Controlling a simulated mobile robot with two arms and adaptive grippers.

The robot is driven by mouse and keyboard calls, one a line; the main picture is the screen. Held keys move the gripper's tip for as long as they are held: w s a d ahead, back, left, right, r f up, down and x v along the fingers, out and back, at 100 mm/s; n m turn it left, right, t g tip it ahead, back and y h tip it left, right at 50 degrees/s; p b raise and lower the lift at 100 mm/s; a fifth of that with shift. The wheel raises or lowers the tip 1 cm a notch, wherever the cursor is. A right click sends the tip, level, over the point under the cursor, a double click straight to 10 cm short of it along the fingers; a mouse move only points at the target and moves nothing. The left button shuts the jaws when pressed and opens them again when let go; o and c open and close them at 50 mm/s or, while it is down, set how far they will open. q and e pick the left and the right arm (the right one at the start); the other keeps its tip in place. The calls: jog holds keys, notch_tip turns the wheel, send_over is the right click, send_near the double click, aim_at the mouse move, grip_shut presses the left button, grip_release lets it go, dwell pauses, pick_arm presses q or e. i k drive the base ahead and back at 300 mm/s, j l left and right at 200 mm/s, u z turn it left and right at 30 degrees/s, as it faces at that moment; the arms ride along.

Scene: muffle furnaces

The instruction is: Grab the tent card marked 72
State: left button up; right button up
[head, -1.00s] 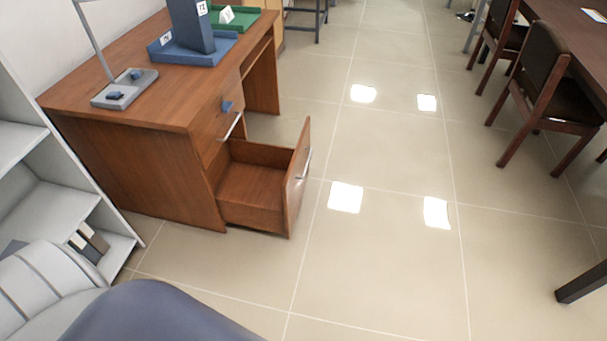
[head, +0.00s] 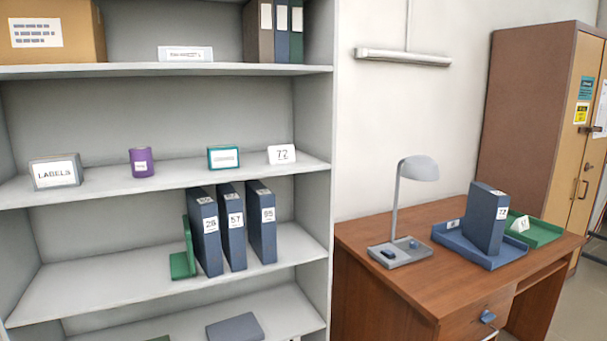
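The white tent card marked 72 (head: 282,155) stands on the middle shelf of the grey shelf unit (head: 160,187), near the shelf's right end. It stands just right of a small teal-framed label box (head: 223,157). A blue binder (head: 485,220), whose spine label seems to read 72, stands upright in a blue tray (head: 465,247) on the desk at the right. Neither of my grippers is in the head view.
A purple cup (head: 141,161) and a LABELS box (head: 55,172) share the card's shelf. Blue binders 26, 57 and 65 (head: 232,228) stand below by a green bookend (head: 184,258). A lamp (head: 418,170) stands on the wooden desk (head: 375,228). A brown cabinet (head: 525,120) stands behind.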

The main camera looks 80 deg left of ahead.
aim_at(282, 154)
jog(key=u, duration=2.65)
jog(key=i+l, duration=0.35)
jog(key=j+u, duration=0.05)
